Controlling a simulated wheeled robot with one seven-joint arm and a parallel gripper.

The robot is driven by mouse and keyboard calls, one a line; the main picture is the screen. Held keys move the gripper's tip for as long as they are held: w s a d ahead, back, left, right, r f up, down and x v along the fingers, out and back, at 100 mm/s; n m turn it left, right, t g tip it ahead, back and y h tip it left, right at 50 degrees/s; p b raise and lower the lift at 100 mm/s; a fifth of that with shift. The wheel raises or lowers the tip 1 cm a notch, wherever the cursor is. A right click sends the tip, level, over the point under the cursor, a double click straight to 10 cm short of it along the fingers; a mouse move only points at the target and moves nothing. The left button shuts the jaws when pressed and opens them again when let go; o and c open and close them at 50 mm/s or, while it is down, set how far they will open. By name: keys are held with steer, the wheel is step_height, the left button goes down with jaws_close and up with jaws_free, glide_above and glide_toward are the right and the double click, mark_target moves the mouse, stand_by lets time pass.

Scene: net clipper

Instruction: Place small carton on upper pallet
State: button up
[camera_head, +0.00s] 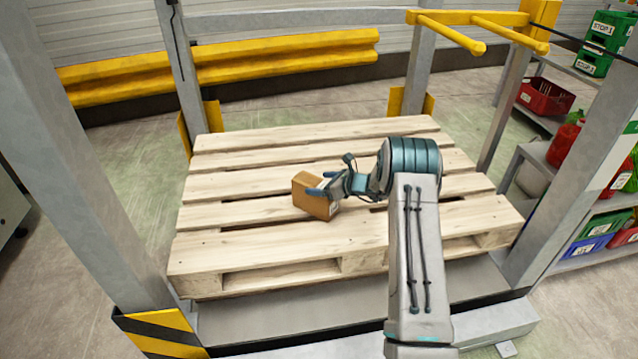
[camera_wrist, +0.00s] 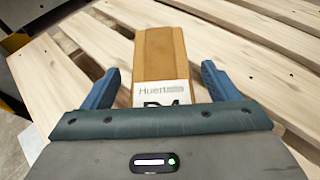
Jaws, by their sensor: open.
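The small carton (camera_head: 314,199) is a brown box with a white label, resting on the wooden pallet (camera_head: 250,148) near its middle front. In the wrist view the carton (camera_wrist: 160,58) lies between the two blue fingers, with visible gaps on both sides. My gripper (camera_head: 322,186) is open and reaches to the carton from the right; in the wrist view my gripper (camera_wrist: 163,84) straddles the carton's labelled end. The carton's underside is hidden.
Grey posts (camera_head: 75,150) stand around the pallet. Yellow bars (camera_head: 455,36) jut out at the upper right. A shelf with green and red bins (camera_head: 546,96) stands at the right. The pallet's left and back slats are clear.

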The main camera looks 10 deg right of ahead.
steer(key=p+v, duration=0.2)
steer(key=v, duration=0.9)
steer(key=s+a+r+n+g+h, duration=0.1)
steer(key=s+a+r+n+g, duration=0.3)
steer(key=s+a+r+n, duration=0.45)
steer(key=s+a+r+n+g+h, duration=0.1)
steer(key=s+a+r+n+g, duration=0.4)
steer(key=s, duration=0.6)
steer(key=s+d+r+n+h, duration=0.1)
steer(key=s+d+n+h, duration=0.1)
steer(key=s+n, duration=0.5)
steer(key=s+d+r+n+h, duration=0.1)
steer(key=s+d+n+h, duration=0.2)
steer(key=s, duration=1.1)
steer(key=shift+r+n+t+h, duration=0.35)
steer(key=shift+n+h, duration=0.85)
steer(key=shift+n, duration=0.65)
